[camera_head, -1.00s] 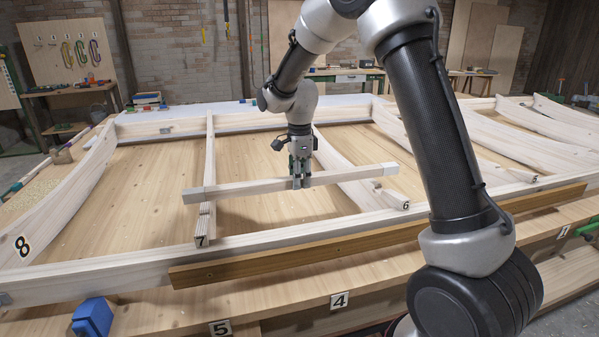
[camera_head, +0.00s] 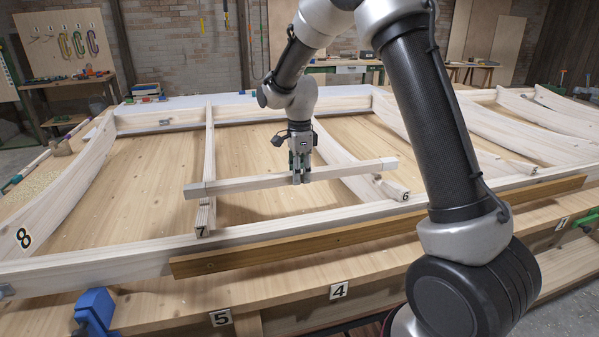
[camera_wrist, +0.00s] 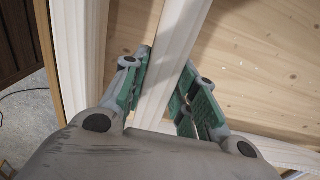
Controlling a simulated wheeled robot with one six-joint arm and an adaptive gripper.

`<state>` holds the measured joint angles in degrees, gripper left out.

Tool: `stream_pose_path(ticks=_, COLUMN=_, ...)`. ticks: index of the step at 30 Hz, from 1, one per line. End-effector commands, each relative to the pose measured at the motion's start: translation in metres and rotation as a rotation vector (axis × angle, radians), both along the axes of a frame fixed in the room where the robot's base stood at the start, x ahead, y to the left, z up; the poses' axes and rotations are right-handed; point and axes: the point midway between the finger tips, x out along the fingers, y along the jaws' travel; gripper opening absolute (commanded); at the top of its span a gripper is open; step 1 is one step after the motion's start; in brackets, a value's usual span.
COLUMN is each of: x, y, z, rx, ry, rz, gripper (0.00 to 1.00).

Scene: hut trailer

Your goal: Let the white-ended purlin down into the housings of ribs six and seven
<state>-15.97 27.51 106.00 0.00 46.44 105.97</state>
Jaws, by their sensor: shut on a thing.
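The white-ended purlin (camera_head: 245,183) lies crosswise in the head view, with pale blocks at both ends. My gripper (camera_head: 301,178) is shut on it near its middle, from above. The purlin's left end is over rib seven (camera_head: 209,140), and its right part crosses over rib six (camera_head: 350,170) near that rib's front end. In the wrist view the purlin (camera_wrist: 178,55) runs between the green finger pads. The housings are hidden or too small to make out. I cannot tell whether the purlin touches the ribs or is just above them.
Rib eight (camera_head: 60,195) stands at the left, and more curved ribs (camera_head: 510,130) lie to the right. A long pale front rail (camera_head: 130,257) and a brown board (camera_head: 300,245) run along the near side. A blue clamp (camera_head: 95,308) is at the near left edge.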

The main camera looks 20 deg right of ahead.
Motion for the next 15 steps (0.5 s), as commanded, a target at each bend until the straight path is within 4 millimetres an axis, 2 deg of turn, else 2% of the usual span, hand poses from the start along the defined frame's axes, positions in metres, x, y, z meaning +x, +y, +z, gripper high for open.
stream_pose_path(ticks=15, x=0.000, y=0.000, z=-0.015, rx=0.000, ry=0.000, rz=0.000, gripper=0.00)
